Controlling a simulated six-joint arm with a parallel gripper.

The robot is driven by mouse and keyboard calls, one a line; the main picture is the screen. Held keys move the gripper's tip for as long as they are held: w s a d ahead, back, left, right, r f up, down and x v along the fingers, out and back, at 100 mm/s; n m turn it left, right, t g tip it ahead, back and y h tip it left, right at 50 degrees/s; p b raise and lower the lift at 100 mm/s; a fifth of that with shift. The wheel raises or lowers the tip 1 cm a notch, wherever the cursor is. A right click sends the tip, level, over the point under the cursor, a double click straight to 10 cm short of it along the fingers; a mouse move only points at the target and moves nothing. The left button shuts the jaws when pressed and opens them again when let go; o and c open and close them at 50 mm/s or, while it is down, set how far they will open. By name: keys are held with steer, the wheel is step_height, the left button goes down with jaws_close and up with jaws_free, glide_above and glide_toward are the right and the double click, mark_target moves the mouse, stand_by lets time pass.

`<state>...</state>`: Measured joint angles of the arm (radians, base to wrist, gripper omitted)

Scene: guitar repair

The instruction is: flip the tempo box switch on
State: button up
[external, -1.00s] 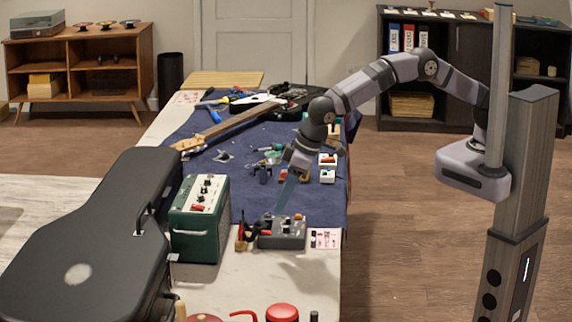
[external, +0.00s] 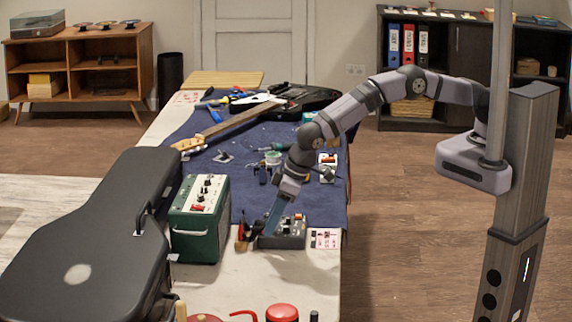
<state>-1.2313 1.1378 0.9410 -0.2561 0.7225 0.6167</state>
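A grey box with several knobs on top (external: 292,242), which looks to be the tempo box, sits near the front right of the bench. Its switch is too small to make out. My gripper (external: 269,231) points down over the left part of this box, with a narrow blue-teal end reaching its top. I cannot tell whether it touches the box. The two fingers cannot be told apart at this size, and the end hides part of the box's top.
A green amplifier-like box (external: 200,240) stands left of the grey box. Small red and dark tools (external: 243,235) stand between them. A printed card (external: 325,239) lies to the right. A black guitar case (external: 90,240) fills the left. Small boxes and tools lie behind on the blue mat (external: 325,203).

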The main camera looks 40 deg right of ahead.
steer(key=shift+f, duration=0.1)
steer(key=shift+c, duration=0.3)
jaws_close()
steer(key=shift+w+a+b, duration=0.2)
steer(key=shift+w+b, duration=0.05)
steer(key=shift+b, duration=0.15)
steer(key=shift+g+h, duration=0.4)
steer(key=shift+g, duration=0.1)
steer(key=shift+s, duration=0.1)
steer(key=shift+o, duration=0.3)
jaws_free()
steer(key=shift+r, duration=0.25)
